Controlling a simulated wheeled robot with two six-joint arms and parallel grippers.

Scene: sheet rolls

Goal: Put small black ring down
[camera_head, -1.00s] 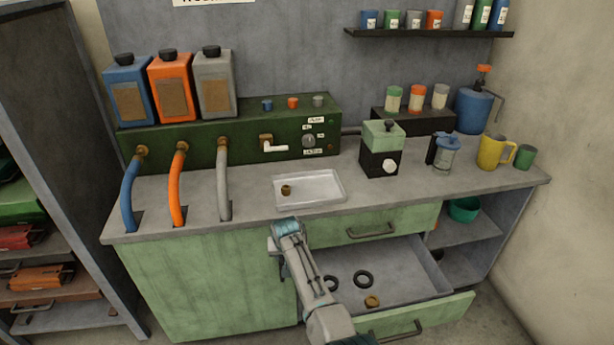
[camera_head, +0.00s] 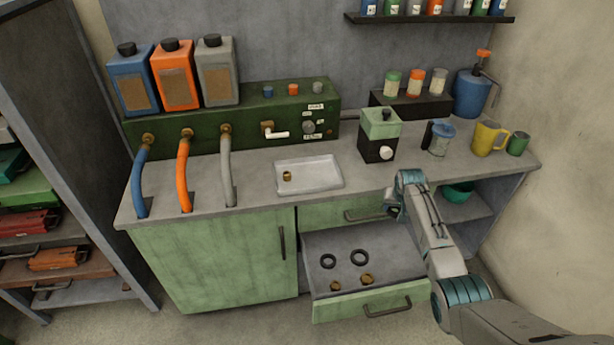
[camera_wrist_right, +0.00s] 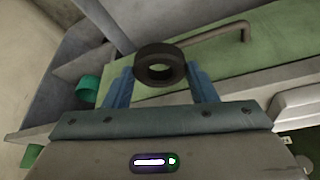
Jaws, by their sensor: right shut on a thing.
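My right gripper (camera_head: 391,208) is in front of the counter's front edge, above the right part of the open drawer (camera_head: 415,297). In the right wrist view its blue fingers (camera_wrist_right: 160,78) are shut on a small black ring (camera_wrist_right: 160,49), which sits between the fingertips. The ring is hard to make out in the head view. Two other black rings, a left one (camera_head: 328,254) and a right one (camera_head: 359,251), lie flat in the drawer. Two brass pieces (camera_head: 367,279) lie nearer its front. My left gripper is not in view.
A white tray (camera_head: 325,174) with a brass piece stands on the counter. A green-and-black grinder (camera_head: 379,150), a blue-lidded jar (camera_head: 439,140) and a yellow mug (camera_head: 486,140) stand to its right. Open shelves (camera_head: 475,210) are right of the drawer. The middle of the counter front is clear.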

